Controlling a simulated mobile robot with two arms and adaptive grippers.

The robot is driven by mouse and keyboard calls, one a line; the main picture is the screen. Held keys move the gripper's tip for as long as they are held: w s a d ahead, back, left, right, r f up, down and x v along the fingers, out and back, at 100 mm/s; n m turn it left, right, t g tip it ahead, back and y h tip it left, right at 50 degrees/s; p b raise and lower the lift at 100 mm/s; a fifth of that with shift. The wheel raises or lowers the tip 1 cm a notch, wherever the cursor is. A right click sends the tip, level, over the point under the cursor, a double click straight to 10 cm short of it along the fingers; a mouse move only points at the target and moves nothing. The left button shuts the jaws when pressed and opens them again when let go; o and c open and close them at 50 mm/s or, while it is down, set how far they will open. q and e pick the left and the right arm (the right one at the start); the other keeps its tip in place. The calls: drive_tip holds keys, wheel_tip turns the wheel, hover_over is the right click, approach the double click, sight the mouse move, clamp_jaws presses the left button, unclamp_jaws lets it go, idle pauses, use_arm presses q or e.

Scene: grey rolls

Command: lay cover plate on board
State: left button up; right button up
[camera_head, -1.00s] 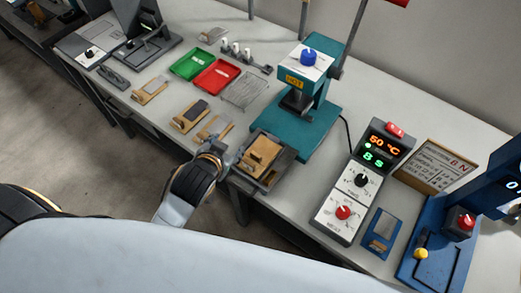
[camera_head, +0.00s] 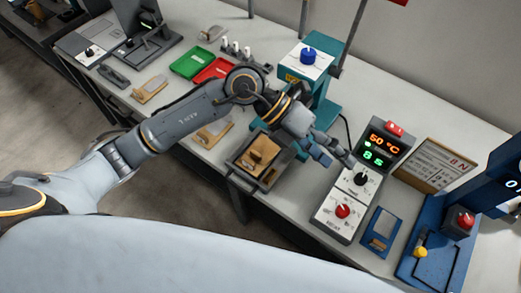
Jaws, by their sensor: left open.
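A wooden board (camera_head: 254,157) lies in a dark grey tray (camera_head: 236,165) at the table's front edge, with a small raised piece on it. I cannot surely tell which piece is the cover plate. Other wooden boards with greyish pieces on them lie to the left, one (camera_head: 150,91) in the open and one (camera_head: 213,134) just below my left forearm. My left gripper (camera_head: 333,158) is open and looks empty. It hangs right of the tray, close to the control box. My arm hides part of the board row and the teal press. My right gripper is not in view.
The teal press (camera_head: 322,118) stands behind the tray. The control box (camera_head: 340,212) with lit digits is just right of my gripper. A blue frame (camera_head: 381,231) and a blue machine (camera_head: 436,259) stand further right. Green (camera_head: 190,64) and red bins lie at the back left.

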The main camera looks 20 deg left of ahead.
use_arm(q)
drive_tip(key=w+a+f+t+y, duration=0.1)
drive_tip(key=w+a+f+y, duration=0.15)
drive_tip(key=a, duration=0.25)
drive_tip(key=w+a+f+y, duration=0.2)
drive_tip(key=a+f+y, duration=0.1)
drive_tip(key=a+y, duration=0.15)
drive_tip(key=n+t+y+p, duration=0.1)
drive_tip(key=y+p, duration=0.1)
drive_tip(key=y, duration=0.2)
hover_over(255, 154)
drive_tip(key=f, duration=0.8)
drive_tip(key=shift+s+a+f, duration=0.1)
drive_tip(key=shift+a+f, duration=0.1)
drive_tip(key=shift+a, duration=0.2)
drive_tip(key=shift+d+f+p, duration=0.15)
drive_tip(key=shift+f+p, duration=0.35)
drive_tip(key=shift+p, duration=0.05)
drive_tip(key=f, duration=0.2)
drive_tip(key=f+p, duration=0.1)
drive_tip(key=shift+d+f+p, duration=0.2)
drive_tip(key=shift+f+p, duration=0.1)
drive_tip(key=shift+f, duration=0.5)
drive_tip(key=shift+c, duration=0.5)
drive_tip(key=c, duration=1.1)
drive_tip(key=shift+c, duration=0.2)
